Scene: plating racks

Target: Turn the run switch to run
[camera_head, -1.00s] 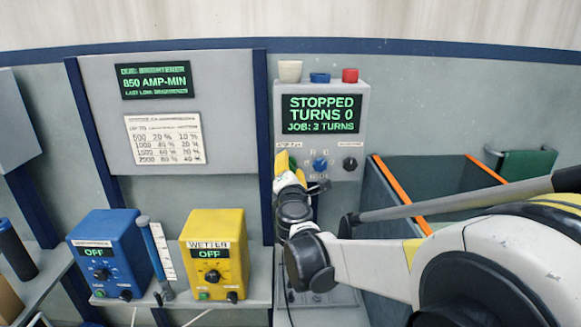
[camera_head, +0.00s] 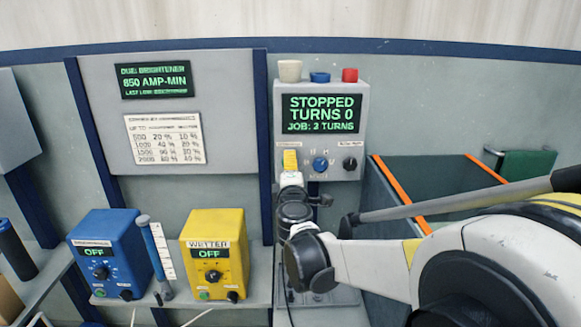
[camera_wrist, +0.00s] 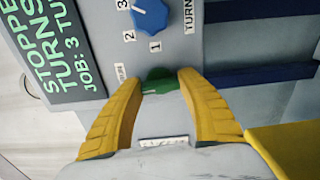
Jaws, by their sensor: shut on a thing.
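The run switch is a small green knob (camera_wrist: 160,76) on the grey control panel (camera_head: 358,100). In the wrist view it sits between the yellow fingertips of my gripper (camera_wrist: 163,84), which is shut on it. A pale mark shows on the knob's left part. The small labels near it are too blurred to read. In the head view my gripper (camera_head: 290,163) is at the panel's lower left and hides the switch. The panel's display (camera_head: 321,114) reads STOPPED, TURNS 0, JOB: 3 TURNS.
A blue numbered knob (camera_head: 320,163) and a black knob (camera_head: 350,164) are close right of my gripper. A yellow WETTER box (camera_head: 216,262) and a blue box (camera_head: 110,255), both showing OFF, stand lower left. An orange-edged tank (camera_head: 400,205) is at the right.

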